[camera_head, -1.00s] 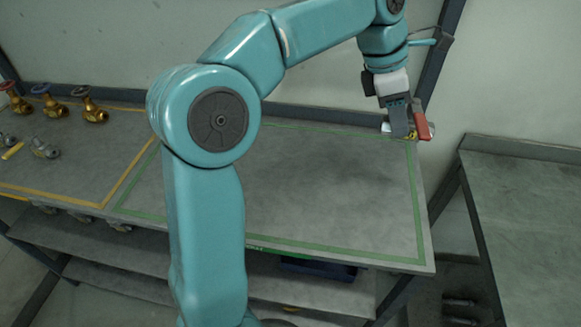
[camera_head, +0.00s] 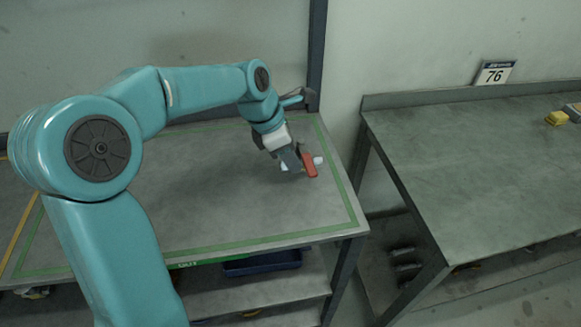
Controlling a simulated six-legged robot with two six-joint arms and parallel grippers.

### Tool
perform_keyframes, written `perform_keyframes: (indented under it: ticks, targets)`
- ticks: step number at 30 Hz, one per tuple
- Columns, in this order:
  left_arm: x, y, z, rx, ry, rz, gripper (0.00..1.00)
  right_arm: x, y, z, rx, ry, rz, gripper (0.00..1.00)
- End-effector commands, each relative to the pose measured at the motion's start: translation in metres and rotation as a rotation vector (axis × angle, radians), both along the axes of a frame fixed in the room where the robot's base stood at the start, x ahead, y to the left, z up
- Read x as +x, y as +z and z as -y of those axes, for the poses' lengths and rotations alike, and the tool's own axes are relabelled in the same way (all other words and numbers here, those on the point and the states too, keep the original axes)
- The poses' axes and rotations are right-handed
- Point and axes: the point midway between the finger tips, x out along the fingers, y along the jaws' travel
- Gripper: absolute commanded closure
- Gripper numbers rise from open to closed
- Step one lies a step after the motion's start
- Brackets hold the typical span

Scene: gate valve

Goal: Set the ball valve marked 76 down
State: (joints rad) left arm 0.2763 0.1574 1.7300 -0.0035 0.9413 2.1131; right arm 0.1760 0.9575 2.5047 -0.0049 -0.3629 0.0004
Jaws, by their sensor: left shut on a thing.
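My left gripper (camera_head: 296,160) reaches over the right part of the green-outlined bench (camera_head: 220,205). It is shut on a valve with a red handle (camera_head: 309,165) and pale metal ends, which I take to be the ball valve. The gripper hides part of the valve, and no number is readable on it. I cannot tell whether the valve touches the bench top. A sign reading 76 (camera_head: 494,73) stands at the back of the separate right-hand table (camera_head: 450,155). My right gripper is not in view.
A gap with a lower shelf separates the bench from the right table. A yellow object (camera_head: 556,118) lies at that table's right side; most of its top is clear. A blue bin (camera_head: 262,263) sits under the bench. A dark post (camera_head: 316,55) rises behind it.

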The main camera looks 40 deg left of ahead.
Motion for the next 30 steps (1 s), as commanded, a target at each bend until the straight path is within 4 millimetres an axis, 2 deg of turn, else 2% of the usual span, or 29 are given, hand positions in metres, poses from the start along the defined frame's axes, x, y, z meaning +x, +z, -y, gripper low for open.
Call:
perform_keyframes:
  ticks: [3,6,14,15,17,26,30]
  targets:
    - [0.0,-0.021,0.0,-0.001,0.001,-0.003,1.0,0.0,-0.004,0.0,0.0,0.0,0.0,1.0]
    - [0.0,-0.034,0.0,-0.001,0.001,-0.002,1.0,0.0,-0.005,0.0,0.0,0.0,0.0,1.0]
    - [0.0,-0.037,0.0,0.0,0.0,0.0,1.0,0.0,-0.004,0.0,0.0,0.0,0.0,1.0]
    - [-0.001,-0.038,0.0,0.0,-0.001,-0.003,0.54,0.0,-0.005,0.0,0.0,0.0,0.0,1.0]
    - [0.0,-0.038,0.0,0.0,-0.001,-0.003,0.36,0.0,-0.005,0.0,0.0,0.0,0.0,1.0]
    - [-0.001,-0.037,0.0,0.0,0.0,-0.001,0.36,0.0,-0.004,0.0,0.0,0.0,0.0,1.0]
    - [-0.004,-0.022,-0.004,0.001,0.001,0.002,0.36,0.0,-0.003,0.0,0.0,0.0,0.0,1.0]
